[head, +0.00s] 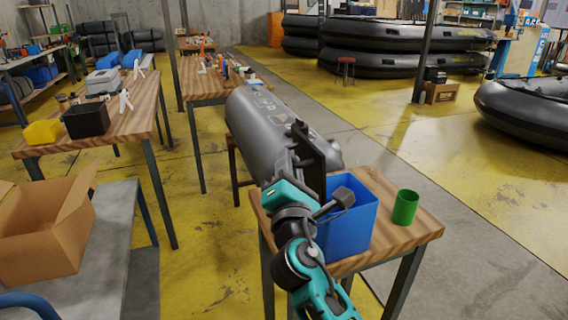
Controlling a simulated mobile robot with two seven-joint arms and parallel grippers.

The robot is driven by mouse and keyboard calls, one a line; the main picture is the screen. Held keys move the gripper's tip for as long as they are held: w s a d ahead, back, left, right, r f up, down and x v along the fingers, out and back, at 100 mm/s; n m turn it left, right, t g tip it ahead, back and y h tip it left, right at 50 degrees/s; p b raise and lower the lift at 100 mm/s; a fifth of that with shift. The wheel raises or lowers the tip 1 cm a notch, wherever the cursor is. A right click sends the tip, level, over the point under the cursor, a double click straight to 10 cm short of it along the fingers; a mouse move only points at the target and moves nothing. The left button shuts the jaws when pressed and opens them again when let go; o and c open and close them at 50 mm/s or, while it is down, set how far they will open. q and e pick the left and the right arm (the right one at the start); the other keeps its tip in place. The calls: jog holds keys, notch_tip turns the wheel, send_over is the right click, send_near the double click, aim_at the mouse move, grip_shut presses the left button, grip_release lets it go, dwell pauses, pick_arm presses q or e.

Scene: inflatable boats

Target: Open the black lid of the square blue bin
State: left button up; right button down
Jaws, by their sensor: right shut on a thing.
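The square blue bin (352,232) stands on a small wooden table at the lower middle. Its top is uncovered on the side I can see, and blue inner wall shows. The black lid (315,165) stands up steeply at the bin's far left side, as a dark upright panel. My right gripper (297,158) is at the left edge of the lid and shut on it. My right wrist and arm cover the bin's left front and part of the lid. My left gripper is not in view.
A green cup (405,207) stands right of the bin on the wooden table (420,232). A large grey inflated roll (262,120) lies just behind the lid. An open cardboard box (45,235) is at left.

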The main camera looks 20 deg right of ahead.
jog(key=shift+d+r+m+p, duration=0.3)
jog(key=shift+d+r+m, duration=0.1)
jog(key=shift+r+m, duration=0.1)
jog(key=shift+d+g+h, duration=0.1)
jog(key=shift+g+h, duration=0.2)
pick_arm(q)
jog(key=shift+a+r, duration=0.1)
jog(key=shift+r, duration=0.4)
pick_arm(e)
jog(key=shift+f, duration=0.1)
jog(key=c, duration=1.2)
grip_release()
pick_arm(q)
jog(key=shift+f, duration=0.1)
pick_arm(e)
jog(key=shift+o, duration=0.2)
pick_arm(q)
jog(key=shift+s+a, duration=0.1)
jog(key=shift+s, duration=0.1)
pick_arm(e)
jog(key=shift+f, duration=0.15)
